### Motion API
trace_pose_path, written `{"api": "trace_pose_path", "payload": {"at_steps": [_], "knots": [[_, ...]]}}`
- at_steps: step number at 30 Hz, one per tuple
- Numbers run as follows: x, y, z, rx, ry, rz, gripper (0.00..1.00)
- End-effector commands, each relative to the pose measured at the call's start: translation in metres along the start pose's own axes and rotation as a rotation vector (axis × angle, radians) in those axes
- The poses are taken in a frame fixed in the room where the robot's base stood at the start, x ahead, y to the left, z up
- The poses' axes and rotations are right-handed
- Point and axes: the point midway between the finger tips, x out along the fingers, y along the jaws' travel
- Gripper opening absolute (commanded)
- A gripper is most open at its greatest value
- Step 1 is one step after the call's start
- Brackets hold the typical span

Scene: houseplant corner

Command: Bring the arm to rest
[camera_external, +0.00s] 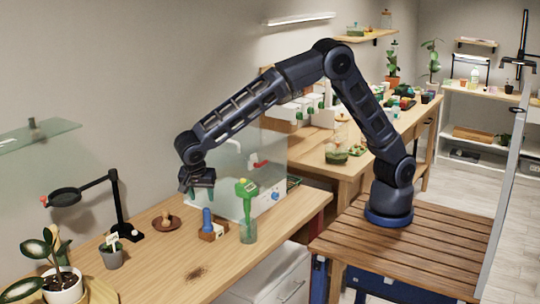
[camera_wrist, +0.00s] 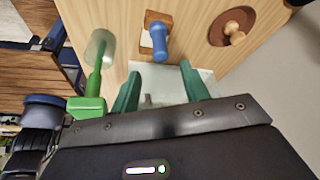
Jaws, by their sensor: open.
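My gripper (camera_external: 190,193) hangs at the end of my raised, bent arm, above the wooden bench (camera_external: 165,270). In the wrist view its two green fingers stand apart, with the gripper (camera_wrist: 160,74) open and nothing held between them. The bench below shows a blue-handled tool (camera_external: 207,219) in a small wooden block, also in the wrist view (camera_wrist: 158,38). Beside it stands a green-headed tool (camera_external: 246,188) in a clear glass (camera_external: 249,232). Both tools look clear of the fingers.
A brown saucer (camera_external: 156,224) with a wooden piece on it lies left of the block. A magnifier on a stand (camera_external: 65,197) and potted plants (camera_external: 62,284) are at the left.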

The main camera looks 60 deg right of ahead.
Motion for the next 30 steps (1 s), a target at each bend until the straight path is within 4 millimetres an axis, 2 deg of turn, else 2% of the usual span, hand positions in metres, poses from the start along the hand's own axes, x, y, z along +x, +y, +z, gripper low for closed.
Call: {"api": "trace_pose_path", "payload": {"at_steps": [8, 11, 17, 23, 26, 30], "knots": [[-0.002, 0.0, -0.004, 0.0, -0.022, -0.007, 0.46], [-0.008, 0.002, -0.015, 0.001, -0.084, -0.028, 0.46], [-0.032, 0.01, -0.045, 0.002, -0.283, -0.128, 0.46], [-0.062, 0.022, -0.083, 0.008, -0.444, -0.266, 0.46], [-0.074, 0.032, -0.11, 0.0, -0.487, -0.334, 0.46], [-0.084, 0.049, -0.159, -0.037, -0.499, -0.414, 0.46]]}}
